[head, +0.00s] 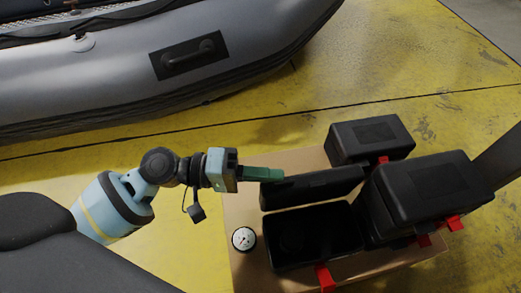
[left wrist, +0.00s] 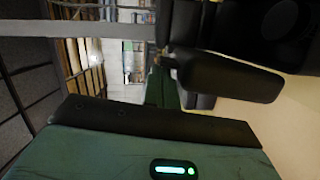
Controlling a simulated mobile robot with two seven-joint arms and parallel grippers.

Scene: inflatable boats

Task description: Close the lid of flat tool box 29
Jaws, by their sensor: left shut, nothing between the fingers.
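An open black flat tool box (head: 315,262) stands on a cardboard-coloured surface, with its red latch (head: 325,278) at the near side. Its lid (head: 325,185) is raised at the far side. No number is readable. My left gripper (head: 282,175) is shut and empty, with its green fingers at the lid's left end; I cannot tell whether they touch it. In the left wrist view, the fingers (left wrist: 160,88) point away beside the lid (left wrist: 225,78), and the dark box interior (left wrist: 270,25) is at upper right. My right gripper is not in view.
A closed black box (head: 370,138) stands behind the lid, and larger black boxes (head: 430,185) stand close on the right. A round white gauge (head: 243,239) lies left of the open box. A grey inflatable boat (head: 110,60) fills the upper left. Yellow floor (head: 130,165) lies between.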

